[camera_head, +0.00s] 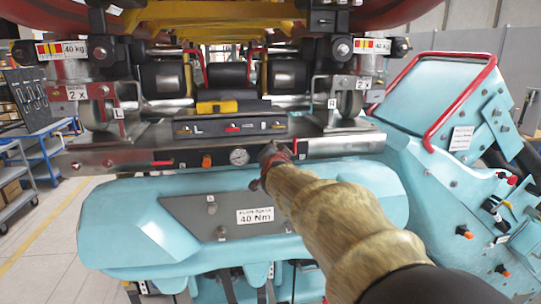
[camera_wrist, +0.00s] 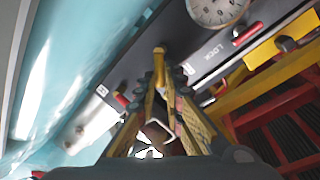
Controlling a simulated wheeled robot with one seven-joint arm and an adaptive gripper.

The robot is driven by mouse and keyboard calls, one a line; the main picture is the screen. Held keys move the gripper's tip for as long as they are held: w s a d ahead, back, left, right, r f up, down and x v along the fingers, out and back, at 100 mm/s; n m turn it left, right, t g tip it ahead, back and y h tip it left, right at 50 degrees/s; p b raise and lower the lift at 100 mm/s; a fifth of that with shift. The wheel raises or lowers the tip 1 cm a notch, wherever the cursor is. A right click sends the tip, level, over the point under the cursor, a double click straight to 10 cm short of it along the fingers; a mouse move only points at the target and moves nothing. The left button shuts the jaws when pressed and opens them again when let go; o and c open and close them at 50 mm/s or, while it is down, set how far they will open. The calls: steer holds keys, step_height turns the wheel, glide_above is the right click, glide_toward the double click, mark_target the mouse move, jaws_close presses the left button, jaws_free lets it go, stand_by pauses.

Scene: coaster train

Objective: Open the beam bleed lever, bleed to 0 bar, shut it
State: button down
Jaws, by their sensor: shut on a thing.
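My gripper (camera_head: 270,165) reaches up to the front face of the grey beam (camera_head: 130,160), just right of the round pressure gauge (camera_head: 239,156). In the wrist view its fingers (camera_wrist: 162,85) are closed around a small yellow lever (camera_wrist: 159,60), which I take to be the bleed lever. The lever's tip shows between the fingertips; its base is mostly hidden. The gauge also shows at the top of the wrist view (camera_wrist: 217,8), partly cut off, and its needle is too small to read.
An orange knob (camera_head: 206,161) sits left of the gauge. A red handle (camera_wrist: 249,33) lies near the gauge in the wrist view. A turquoise cover with a grey plate (camera_head: 215,222) lies below the beam. A red tube frame (camera_head: 462,105) stands at the right.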

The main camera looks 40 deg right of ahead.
steer(key=m+b, duration=0.1)
steer(key=f+m+b, duration=0.1)
steer(key=d+m+y+b, duration=0.1)
steer(key=m+b, duration=0.1)
steer(key=shift+s+f, duration=0.25)
steer(key=shift+s+d+f+m+t+y+b, duration=0.1)
steer(key=shift+f+m+t+y+b, duration=0.2)
steer(key=shift+m+b, duration=0.75)
steer(key=shift+f+m+t+y+b, duration=0.1)
steer(key=shift+f+m+y+b, duration=0.3)
steer(key=shift+m+b, duration=0.65)
steer(key=shift+r, duration=0.15)
steer(key=c, duration=2)
jaws_free()
steer(key=shift+o, duration=0.5)
steer(key=shift+r, duration=0.1)
steer(key=shift+s+a+r, duration=0.15)
steer(key=shift+s+a, duration=0.1)
steer(key=shift+s, duration=0.15)
steer(key=v, duration=1.1)
